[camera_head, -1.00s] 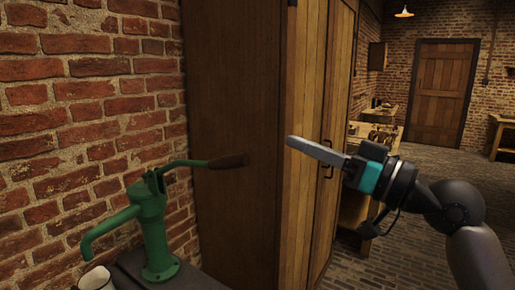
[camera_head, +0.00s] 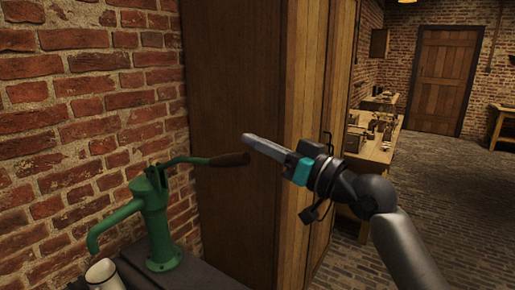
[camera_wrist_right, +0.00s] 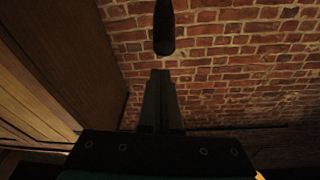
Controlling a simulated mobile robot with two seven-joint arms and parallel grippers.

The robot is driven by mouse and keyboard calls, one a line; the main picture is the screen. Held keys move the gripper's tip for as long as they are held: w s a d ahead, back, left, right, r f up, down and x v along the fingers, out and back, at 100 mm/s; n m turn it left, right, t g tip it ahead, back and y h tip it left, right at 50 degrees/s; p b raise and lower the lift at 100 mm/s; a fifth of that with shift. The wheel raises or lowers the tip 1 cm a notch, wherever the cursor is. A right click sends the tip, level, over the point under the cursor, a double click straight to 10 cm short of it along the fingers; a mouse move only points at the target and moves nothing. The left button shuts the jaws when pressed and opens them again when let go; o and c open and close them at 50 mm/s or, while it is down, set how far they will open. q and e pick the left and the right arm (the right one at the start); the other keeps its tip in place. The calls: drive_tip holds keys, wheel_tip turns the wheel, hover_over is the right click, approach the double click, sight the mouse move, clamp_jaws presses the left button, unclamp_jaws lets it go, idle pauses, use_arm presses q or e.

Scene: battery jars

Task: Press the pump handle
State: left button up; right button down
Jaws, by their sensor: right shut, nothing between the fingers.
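The green hand pump (camera_head: 157,225) stands on a dark stand at the lower left in the head view, its spout pointing left. Its handle (camera_head: 205,160) reaches out to the right and ends in a dark grip (camera_head: 230,159). My right gripper (camera_head: 247,138) is shut and empty. Its tip appears just above and right of the grip's end, apart from it in the picture. In the right wrist view the dark grip (camera_wrist_right: 164,30) shows end-on, ahead of the closed fingers (camera_wrist_right: 160,75), with a small gap in the picture. My left gripper is not in view.
A white mug (camera_head: 104,274) stands below the spout on the dark stand (camera_head: 190,276). A tall wooden cabinet (camera_head: 235,90) stands behind the handle and beside my right arm. A brick wall (camera_head: 90,100) is on the left. A workbench (camera_head: 375,150) stands farther back.

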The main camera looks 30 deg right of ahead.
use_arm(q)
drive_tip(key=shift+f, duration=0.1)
use_arm(e)
drive_tip(key=shift+s+a+f, duration=0.1)
drive_tip(key=shift+f, duration=0.5)
